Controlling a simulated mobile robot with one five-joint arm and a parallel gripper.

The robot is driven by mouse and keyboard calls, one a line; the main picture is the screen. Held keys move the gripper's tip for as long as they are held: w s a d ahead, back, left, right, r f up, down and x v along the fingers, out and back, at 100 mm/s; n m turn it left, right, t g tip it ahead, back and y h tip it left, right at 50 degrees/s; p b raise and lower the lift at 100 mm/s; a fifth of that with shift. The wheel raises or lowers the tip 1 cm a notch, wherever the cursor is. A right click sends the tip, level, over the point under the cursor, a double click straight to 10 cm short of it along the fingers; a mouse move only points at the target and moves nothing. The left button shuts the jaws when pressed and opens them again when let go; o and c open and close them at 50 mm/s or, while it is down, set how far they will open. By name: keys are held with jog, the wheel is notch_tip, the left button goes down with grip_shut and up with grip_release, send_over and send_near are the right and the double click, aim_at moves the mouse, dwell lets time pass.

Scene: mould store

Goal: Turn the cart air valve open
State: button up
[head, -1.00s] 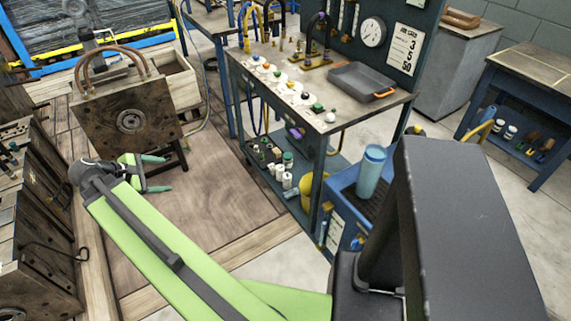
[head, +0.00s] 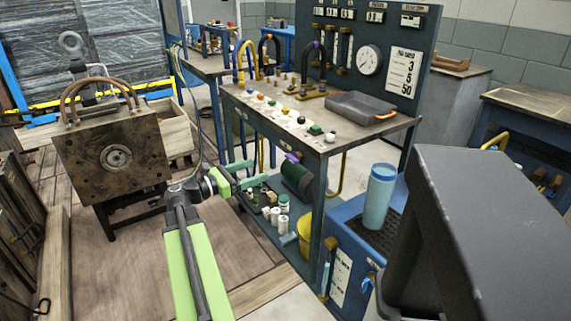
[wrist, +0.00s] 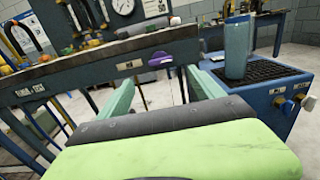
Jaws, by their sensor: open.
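A purple handle (head: 293,157), which looks like the cart's air valve, sits under the front edge of the cart's top (head: 318,141). In the wrist view the purple handle (wrist: 175,60) lies roughly level across the cart's front rail, just beyond my fingertips and slightly right of midway between them. My gripper (head: 250,173) is open and empty, with two green fingers pointing at the cart's front. In the wrist view my gripper (wrist: 161,77) shows its fingers on either side of a clear gap. I cannot tell the exact distance to the handle.
A blue unit (head: 343,262) with a blue cup (head: 379,196) stands right of the cart. Bottles (head: 283,203) and a dark green cylinder (head: 297,178) are on the lower shelf. A mould block (head: 115,160) stands at left. A grey tray (head: 360,107) lies on the cart top.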

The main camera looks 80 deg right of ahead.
aim_at(289, 158)
jog(key=x, duration=1.2)
jog(key=shift+s+d, duration=0.2)
jog(key=shift+d, duration=0.1)
